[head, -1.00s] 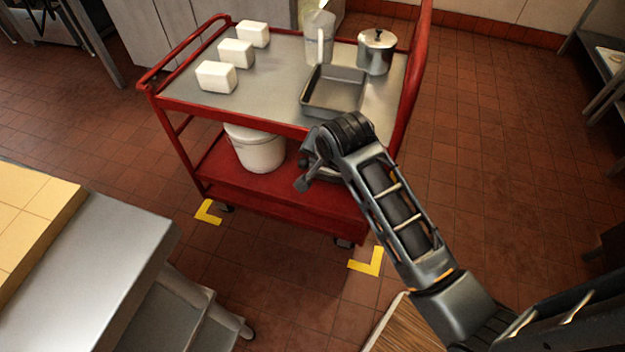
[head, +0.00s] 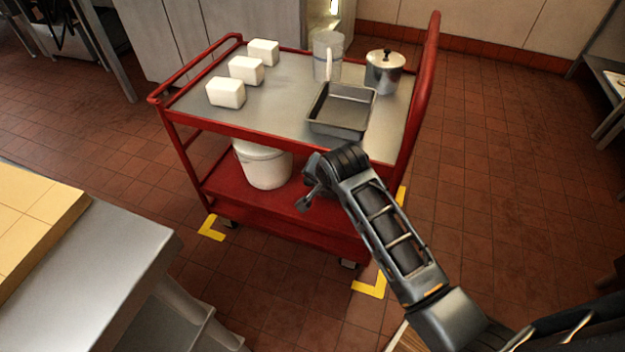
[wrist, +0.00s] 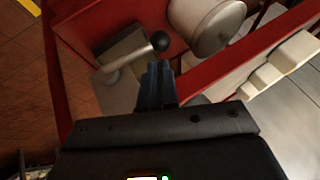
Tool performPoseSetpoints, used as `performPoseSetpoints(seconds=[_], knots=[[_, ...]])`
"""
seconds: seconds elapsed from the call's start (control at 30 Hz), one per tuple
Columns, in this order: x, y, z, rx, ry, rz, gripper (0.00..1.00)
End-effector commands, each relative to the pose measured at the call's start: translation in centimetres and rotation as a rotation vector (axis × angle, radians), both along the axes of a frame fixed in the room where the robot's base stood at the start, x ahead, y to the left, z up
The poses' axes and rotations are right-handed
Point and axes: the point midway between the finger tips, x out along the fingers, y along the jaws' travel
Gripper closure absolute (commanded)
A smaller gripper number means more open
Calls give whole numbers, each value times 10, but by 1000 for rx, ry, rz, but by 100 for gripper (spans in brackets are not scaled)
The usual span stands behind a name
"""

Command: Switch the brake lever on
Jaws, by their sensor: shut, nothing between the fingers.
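The brake lever shows in the wrist view as a pale metal shaft with a black ball knob (wrist: 160,41), rising from a grey metal base (wrist: 122,44). The shaft slants from lower left to the knob at upper right. My gripper (wrist: 156,68) is shut and empty, its fingertips just below the knob in the picture; I cannot tell whether they touch it. In the head view my arm reaches to the front of the red cart (head: 285,212), and the lever cannot be made out there.
A white bucket (head: 263,168) stands on the cart's lower shelf, close to the lever in the wrist view. The top holds several white blocks, a grey pan (head: 341,112), a clear jug (head: 327,55) and a lidded pot (head: 384,72). A steel counter (head: 85,265) stands front left.

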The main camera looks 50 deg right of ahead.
Motion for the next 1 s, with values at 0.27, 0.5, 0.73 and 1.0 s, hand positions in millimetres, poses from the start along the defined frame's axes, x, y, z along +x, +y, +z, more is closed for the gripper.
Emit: performPoseSetpoints(seconds=[0.27,0.5,0.73,1.0], knots=[[26,-16,-42,1,2,0,100],[37,-22,-58,0,0,0,100],[38,-23,-60,0,0,0,100],[39,-22,-60,-2,7,1,100]])
